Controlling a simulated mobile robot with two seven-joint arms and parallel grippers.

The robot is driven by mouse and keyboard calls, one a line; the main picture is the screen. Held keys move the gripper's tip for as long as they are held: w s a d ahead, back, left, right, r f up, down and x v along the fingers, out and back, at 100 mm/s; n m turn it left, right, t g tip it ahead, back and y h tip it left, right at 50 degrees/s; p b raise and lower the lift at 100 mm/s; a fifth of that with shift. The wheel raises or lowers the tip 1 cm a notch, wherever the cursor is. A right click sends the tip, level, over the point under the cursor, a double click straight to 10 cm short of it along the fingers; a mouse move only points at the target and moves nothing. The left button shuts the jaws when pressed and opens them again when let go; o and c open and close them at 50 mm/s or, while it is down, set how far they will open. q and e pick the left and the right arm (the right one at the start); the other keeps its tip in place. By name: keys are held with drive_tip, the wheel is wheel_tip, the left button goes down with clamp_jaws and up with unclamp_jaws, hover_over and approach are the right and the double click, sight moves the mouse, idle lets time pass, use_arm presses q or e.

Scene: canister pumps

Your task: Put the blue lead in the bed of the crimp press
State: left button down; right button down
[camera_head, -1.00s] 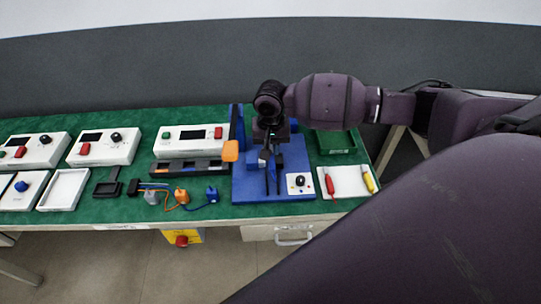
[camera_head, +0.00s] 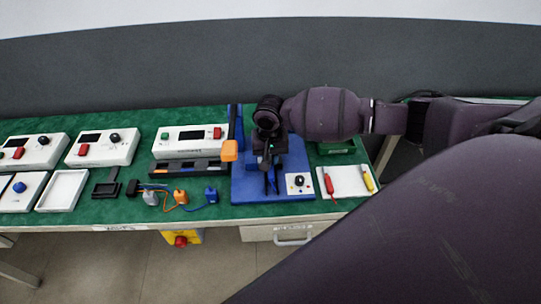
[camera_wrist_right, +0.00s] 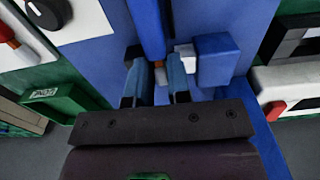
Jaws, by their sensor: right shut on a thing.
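The blue lead seems to be the one with the blue plug (camera_head: 211,194), lying on the green mat at the table's front. I take the blue base (camera_head: 242,188) with its upright blocks for the crimp press, but am not sure. My right gripper (camera_head: 271,187) points down over this base. In the right wrist view the right gripper (camera_wrist_right: 157,72) is shut, fingers slightly apart, on something at a narrow blue bar (camera_wrist_right: 146,28). A white piece and a blue block (camera_wrist_right: 215,55) stand beside the fingertips. The gripper hides the bed. My left gripper is out of view.
An orange-ended dark device (camera_head: 190,168) lies left of the base. An orange plug (camera_head: 181,196) and a grey plug (camera_head: 151,198) lie near the blue one. A white tray (camera_head: 347,184) with red and yellow probes is at right. A green bin (camera_head: 338,146) stands behind.

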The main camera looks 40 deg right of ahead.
sight(270, 159)
drive_tip(key=c, duration=1.1)
unclamp_jaws()
drive_tip(key=shift+s+a+f, duration=0.15)
drive_tip(key=shift+f, duration=0.4)
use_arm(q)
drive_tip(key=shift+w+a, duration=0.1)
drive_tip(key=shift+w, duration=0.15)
use_arm(e)
drive_tip(key=shift+s, duration=0.1)
drive_tip(key=shift+d+r+b, duration=0.25)
drive_tip(key=shift+r+b, duration=0.05)
drive_tip(key=shift+r, duration=0.05)
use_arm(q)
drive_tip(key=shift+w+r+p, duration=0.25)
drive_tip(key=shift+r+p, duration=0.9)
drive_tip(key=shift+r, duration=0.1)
use_arm(e)
drive_tip(key=shift+w+a+r, duration=0.1)
drive_tip(key=shift+w+r, duration=0.05)
drive_tip(key=shift+r, duration=3.1)
drive_tip(key=shift+w+a+r, duration=0.1)
drive_tip(key=shift+r, duration=3.15)
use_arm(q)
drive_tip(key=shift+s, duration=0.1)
